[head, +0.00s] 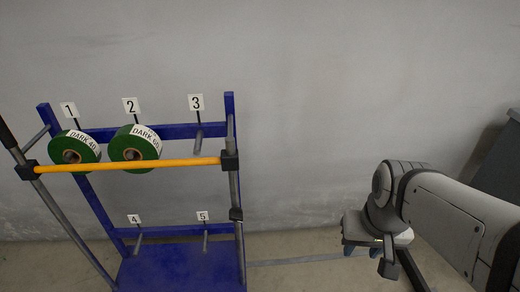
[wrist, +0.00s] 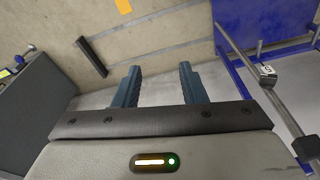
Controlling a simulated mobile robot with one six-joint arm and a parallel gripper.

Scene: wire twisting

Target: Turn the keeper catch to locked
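A blue rack (head: 170,262) stands on the left in the head view. A yellow bar (head: 125,166) crosses its front. The bar's right end sits in a black block (head: 230,161) on the right grey post. A smaller black block (head: 236,214) is lower on that post. I cannot tell which block is the keeper catch, or its turn position. My gripper (head: 362,249) is right of the rack, apart from it, and low. In the wrist view my gripper (wrist: 158,86) has its two blue fingers apart, with nothing between them.
Two green spools (head: 72,148) (head: 141,147) hang behind the yellow bar under labels 1 and 2. Pegs 3, 4 and 5 are bare. The wrist view shows a grey post (wrist: 250,67) right of my fingers and a dark cabinet (wrist: 38,98) at left.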

